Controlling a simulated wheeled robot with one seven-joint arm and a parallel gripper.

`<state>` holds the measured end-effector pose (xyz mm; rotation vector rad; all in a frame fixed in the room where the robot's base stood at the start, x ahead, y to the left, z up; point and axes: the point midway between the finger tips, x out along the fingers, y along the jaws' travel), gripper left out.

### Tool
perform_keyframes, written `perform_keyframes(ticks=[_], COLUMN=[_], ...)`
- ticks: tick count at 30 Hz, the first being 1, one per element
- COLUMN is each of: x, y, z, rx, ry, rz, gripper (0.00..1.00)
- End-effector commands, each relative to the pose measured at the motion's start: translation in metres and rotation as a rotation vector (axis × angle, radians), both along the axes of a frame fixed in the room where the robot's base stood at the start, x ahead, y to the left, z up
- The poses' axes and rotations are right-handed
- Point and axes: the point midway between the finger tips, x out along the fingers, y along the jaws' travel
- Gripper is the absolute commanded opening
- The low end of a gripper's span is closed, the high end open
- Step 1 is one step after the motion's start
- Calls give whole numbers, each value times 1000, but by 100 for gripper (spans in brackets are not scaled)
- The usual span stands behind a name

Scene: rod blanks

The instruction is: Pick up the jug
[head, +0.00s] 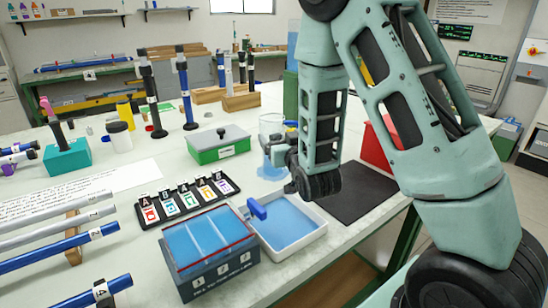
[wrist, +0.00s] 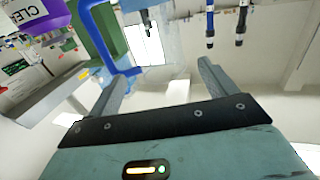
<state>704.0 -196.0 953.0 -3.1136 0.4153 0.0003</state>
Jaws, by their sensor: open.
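The jug (head: 271,126) looks clear, with blue showing low down, and stands on the white table right of the green box in the head view. My gripper (head: 283,152) is close in front of it and hides part of it. In the wrist view my gripper (wrist: 162,72) is open, with nothing between its fingers. A blue angular handle (wrist: 129,71), seemingly the jug's, is just beyond the left fingertip; I cannot tell whether they touch. The clear jug body is hard to make out there.
A green box with a grey lid (head: 218,145) stands left of the jug. A white tray with blue liquid (head: 316,246), a card rack (head: 160,216) and a dark mat (head: 362,190) are nearer. A red bin (head: 378,147) is at right.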

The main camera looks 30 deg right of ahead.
Motion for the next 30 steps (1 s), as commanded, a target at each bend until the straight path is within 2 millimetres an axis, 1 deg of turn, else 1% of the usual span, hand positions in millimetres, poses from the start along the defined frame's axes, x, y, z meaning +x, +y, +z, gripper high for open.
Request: perform_keyframes(ticks=[1, 3, 8, 11, 15, 18, 22, 27, 28, 29, 30], x=[9, 17, 25, 35, 55, 67, 73, 73, 73, 73, 73], y=[-2, -4, -7, -11, -18, -20, -22, -22, -22, -22, -22], z=[2, 1, 1, -1, -3, -4, -4, -5, -5, -5, -5], rx=[-1, -1, -1, -1, -1, -1, -1, 0, 0, 0, 0], ry=[-3, 0, -1, 1, -1, -1, 0, 0, 0, 0, 0], rz=[0, 0, 0, -1, -1, 0, 1, 1, 0, 0, 0], gripper=[84, 84, 84, 84, 84, 84, 84, 84, 81, 73, 62])
